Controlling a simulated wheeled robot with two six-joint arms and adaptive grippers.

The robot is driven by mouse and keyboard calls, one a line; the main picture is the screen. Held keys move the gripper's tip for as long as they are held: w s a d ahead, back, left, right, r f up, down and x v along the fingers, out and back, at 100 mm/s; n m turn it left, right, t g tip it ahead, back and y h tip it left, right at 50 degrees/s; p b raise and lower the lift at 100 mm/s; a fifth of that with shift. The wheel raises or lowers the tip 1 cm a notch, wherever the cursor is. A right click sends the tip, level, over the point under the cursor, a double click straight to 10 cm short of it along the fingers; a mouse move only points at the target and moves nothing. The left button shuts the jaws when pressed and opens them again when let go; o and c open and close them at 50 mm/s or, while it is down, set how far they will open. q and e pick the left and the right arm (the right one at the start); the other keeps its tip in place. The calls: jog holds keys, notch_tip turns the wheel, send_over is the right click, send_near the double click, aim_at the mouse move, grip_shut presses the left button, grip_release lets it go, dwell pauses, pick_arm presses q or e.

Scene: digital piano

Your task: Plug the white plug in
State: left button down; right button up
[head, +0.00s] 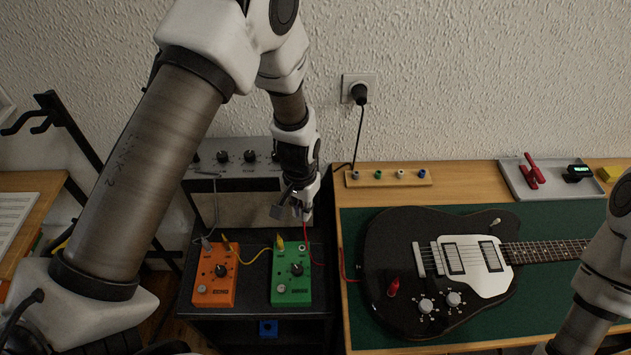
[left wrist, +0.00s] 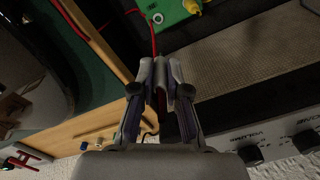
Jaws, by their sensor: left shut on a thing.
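My left gripper (head: 304,214) is above the back of the green pedal (head: 291,284), in front of the amplifier. In the left wrist view (left wrist: 161,75) its fingers are shut on the end of a red cable (left wrist: 153,42). The cable hangs from the grip towards the guitar side. A pale jack hole (head: 302,247) shows on the green pedal's back right. A grey-white cable (head: 215,205) runs from the amplifier to a light plug (head: 206,243) at the orange pedal (head: 214,277). My right gripper is out of view.
A yellow cable (head: 256,257) links the two pedals. The amplifier (head: 238,207) stands behind them. A rail with coloured pegs (head: 388,179) and a wall socket (head: 371,81) are behind.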

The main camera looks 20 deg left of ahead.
pick_arm(q)
jog(key=f, duration=0.1)
jog(key=s+f, duration=0.1)
jog(key=f, duration=0.1)
jog(key=shift+s+d, duration=0.15)
jog(key=shift+s, duration=0.15)
notch_tip(320, 180, down, 5)
jog(key=b, duration=0.3)
jog(key=shift+r, duration=0.1)
jog(key=shift+f+b, duration=0.35)
jog(key=shift+f, duration=0.05)
jog(key=shift+f+b, duration=0.8)
jog(key=shift+f, duration=0.6)
